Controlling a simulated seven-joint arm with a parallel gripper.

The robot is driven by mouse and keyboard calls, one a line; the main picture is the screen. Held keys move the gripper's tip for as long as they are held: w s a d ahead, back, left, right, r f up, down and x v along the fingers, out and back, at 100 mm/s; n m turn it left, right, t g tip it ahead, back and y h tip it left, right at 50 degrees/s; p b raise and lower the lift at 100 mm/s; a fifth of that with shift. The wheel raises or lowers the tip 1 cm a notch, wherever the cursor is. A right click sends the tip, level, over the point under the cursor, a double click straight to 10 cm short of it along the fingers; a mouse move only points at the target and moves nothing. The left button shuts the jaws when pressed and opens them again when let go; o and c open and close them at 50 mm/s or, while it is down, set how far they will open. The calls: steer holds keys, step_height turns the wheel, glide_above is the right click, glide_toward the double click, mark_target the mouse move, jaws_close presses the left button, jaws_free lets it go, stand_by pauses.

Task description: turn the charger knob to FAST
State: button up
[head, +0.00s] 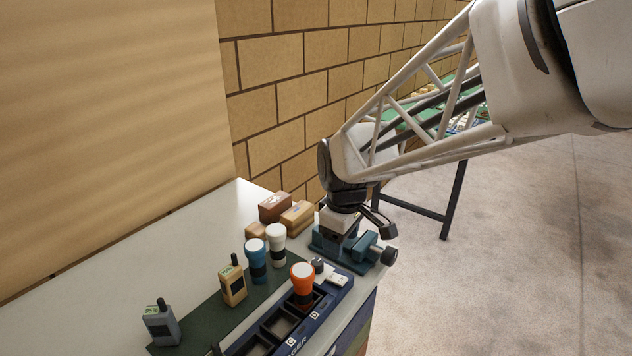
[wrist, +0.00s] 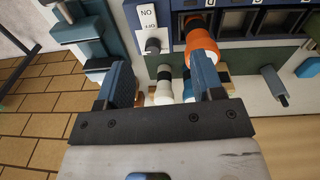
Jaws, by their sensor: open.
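The charger (head: 297,338) is a long dark blue block with open bays at the table's front edge. In the wrist view its face (wrist: 232,48) runs along the top right. The small dark knob (wrist: 152,46) stands at its end beside a white plate (wrist: 147,14) whose lettering looks like ON and OFF; I cannot read FAST. The knob (head: 318,265) is small in the head view, and its pointing direction is unclear. My gripper (wrist: 163,82) is open and empty, fingers apart, with the knob ahead between them. The right finger overlaps an orange-headed torch (wrist: 199,38) in the picture.
The orange torch (head: 302,272) stands in a charger bay. A teal vise (head: 345,250) stands close by the knob end. Blue (head: 256,262) and white (head: 276,244) torches, a tan radio (head: 232,286) and a grey radio (head: 161,326) stand behind. Brown blocks (head: 275,207) lie near the wall.

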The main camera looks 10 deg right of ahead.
steer(key=s+d+r+m, duration=0.2)
steer(key=s+m, duration=0.2)
steer(key=s, duration=0.3)
steer(key=s+d+r+m+t, duration=0.1)
steer(key=s+m, duration=0.3)
steer(key=s, duration=0.4)
steer(key=shift+d+r+t, duration=0.3)
steer(key=shift+d+r, duration=0.35)
steer(key=shift+r, duration=0.2)
steer(key=shift+s, duration=0.15)
steer(key=s+m, duration=0.2)
steer(key=s, duration=0.1)
steer(key=shift+s+d, duration=0.25)
steer(key=shift+d, duration=0.1)
